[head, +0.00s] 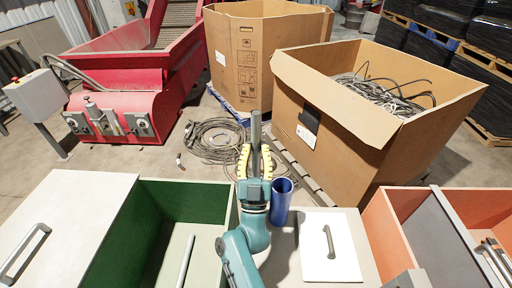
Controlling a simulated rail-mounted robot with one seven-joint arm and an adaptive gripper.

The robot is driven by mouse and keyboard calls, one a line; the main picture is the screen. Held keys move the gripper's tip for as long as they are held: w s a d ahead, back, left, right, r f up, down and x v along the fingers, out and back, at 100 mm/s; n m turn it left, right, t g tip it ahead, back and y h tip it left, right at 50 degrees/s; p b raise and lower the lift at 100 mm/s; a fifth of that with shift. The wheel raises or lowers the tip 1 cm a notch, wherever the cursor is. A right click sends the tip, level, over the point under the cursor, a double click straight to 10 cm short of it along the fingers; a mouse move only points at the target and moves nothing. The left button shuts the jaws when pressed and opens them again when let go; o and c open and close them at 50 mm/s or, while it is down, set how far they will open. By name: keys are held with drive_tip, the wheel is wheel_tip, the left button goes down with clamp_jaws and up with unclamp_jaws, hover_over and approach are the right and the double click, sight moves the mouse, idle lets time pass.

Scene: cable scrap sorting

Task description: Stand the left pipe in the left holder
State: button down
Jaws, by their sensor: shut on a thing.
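A grey pipe (256,128) stands about upright between the yellow fingers of my gripper (255,152), which is shut on it. The pipe's top sticks up above the fingers; its lower part is hidden by the gripper and wrist. A blue open-topped cylinder (282,203), which looks like a holder, stands just right of my wrist. Its mouth looks empty from here. Another light grey pipe (186,262) is in the green-lined compartment at the lower left. I cannot tell whether a second holder is hidden behind my arm.
A green-lined bin (185,192) and a white lid with handle (328,243) flank my arm. An orange bin (400,205) with several rods is at right. Cardboard boxes (345,120), a cable coil (212,137) and a red machine (110,110) stand beyond.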

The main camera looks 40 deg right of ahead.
sight(255, 139)
drive_tip(key=shift+s+a+f+b, duration=0.1)
drive_tip(key=shift+f+b, duration=2.75)
drive_tip(key=shift+f, duration=0.85)
drive_tip(key=c, duration=1)
unclamp_jaws()
wheel_tip(255, 139, up, 10)
drive_tip(key=shift+r, duration=0.1)
drive_tip(key=shift+a+r, duration=0.1)
drive_tip(key=shift+r, duration=0.1)
